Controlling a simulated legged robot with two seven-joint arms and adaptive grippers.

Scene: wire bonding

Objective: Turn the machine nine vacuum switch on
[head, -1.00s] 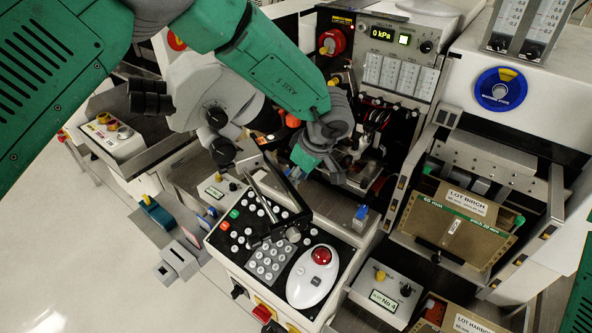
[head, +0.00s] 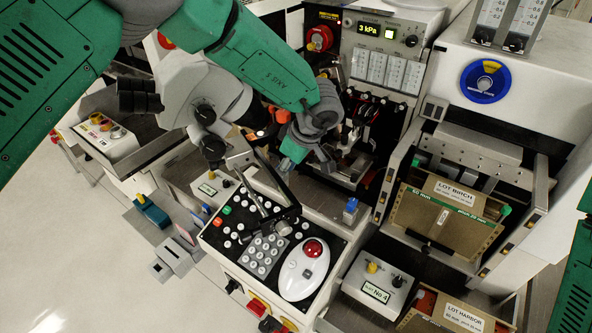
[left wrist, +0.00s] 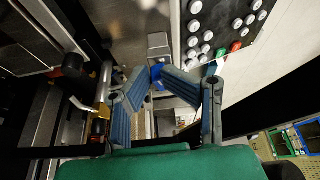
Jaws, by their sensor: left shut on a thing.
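My left gripper (head: 293,152) reaches down behind the button console. Its fingertips are hidden in the head view. In the left wrist view the two blue-padded fingers (left wrist: 158,75) close in around a small blue piece (left wrist: 157,72) by a grey block. I take the blue piece to be the switch, but its label is hidden. The vacuum display (head: 375,30) on the machine behind reads 3 kPa, with a lit square beside it. I cannot read a machine number there. My right gripper is not in view.
The button console (head: 262,240) with a white mouse (head: 304,270) stands close in front of the gripper. A box labelled No 4 (head: 376,292) and a lot tray (head: 440,215) stand to the right. Open floor lies at left.

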